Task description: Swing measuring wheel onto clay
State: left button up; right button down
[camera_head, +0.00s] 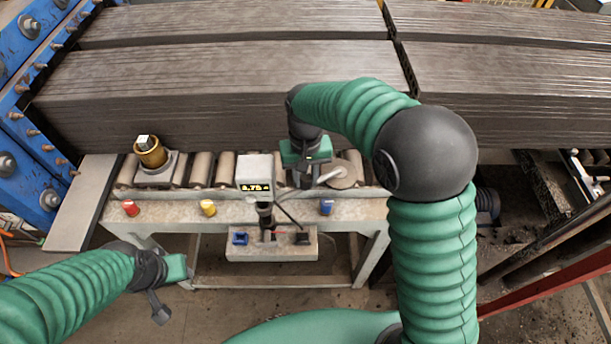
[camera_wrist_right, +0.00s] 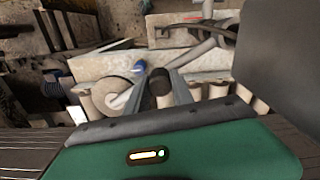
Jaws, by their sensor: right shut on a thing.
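The measuring wheel (camera_head: 345,174) is a tan disc on a grey swing arm (camera_head: 328,176), low in front of the clay (camera_head: 230,95). The clay is a long, dark, ridged slab across the back. In the wrist view the wheel (camera_wrist_right: 105,97) lies left of my fingers. My right gripper (camera_head: 305,180) is beside the wheel on its left. The wrist view shows its fingers (camera_wrist_right: 162,88) shut on a dark round knob (camera_wrist_right: 160,80). Whether the wheel touches the clay cannot be told. My left gripper (camera_head: 170,290) is low at the left, away from the wheel; its jaw opening is unclear.
A display box (camera_head: 254,172) with yellow digits stands left of my right gripper. The bench (camera_head: 280,212) carries red (camera_head: 130,208), yellow (camera_head: 208,208) and blue (camera_head: 327,207) buttons. Pale rollers (camera_head: 202,170) run along it. A brass cylinder (camera_head: 150,155) stands at the left end.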

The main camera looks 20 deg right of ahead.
jog(key=shift+w, duration=0.1)
dwell(0.3)
jog(key=w+a+n+p, duration=0.4)
jog(key=w+n, duration=0.3)
jog(key=n, duration=0.2)
jog(key=shift+w+a+n, duration=0.4)
jog(key=shift+a, duration=0.45)
jog(key=shift+r, duration=0.1)
jog(key=c, duration=1.3)
grip_release()
jog(key=shift+o, duration=1)
jog(key=shift+w, duration=0.1)
